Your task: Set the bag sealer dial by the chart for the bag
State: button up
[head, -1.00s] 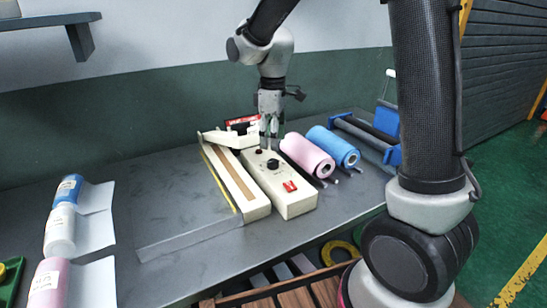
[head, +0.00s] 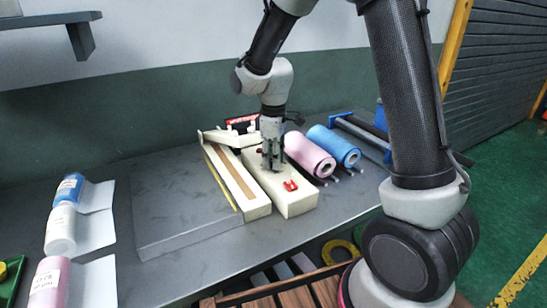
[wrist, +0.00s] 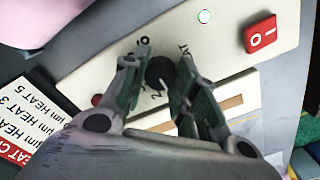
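The cream bag sealer (head: 294,203) lies on the grey bench, its arm and strip along its left side. My gripper (head: 272,165) is down at its control box and hides the dial in the head view. In the wrist view the dark round dial (wrist: 159,72) sits between my two fingertips (wrist: 164,58), which are apart on either side of it; I cannot tell whether they touch it. A few digits show around the dial. The heat chart (wrist: 25,125) is partly in the wrist view, with lines reading HEAT 5 and HEAT 3; its top is cut off.
A pink roll (head: 308,153) and a blue roll (head: 333,145) lie close on the right. A flat grey slab (head: 180,215) is on the left.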

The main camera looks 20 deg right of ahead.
jog(key=shift+c, duration=0.7)
jog(key=shift+m, duration=3.4)
jog(key=o, duration=1)
jog(key=shift+o, duration=0.2)
jog(key=shift+r, duration=0.1)
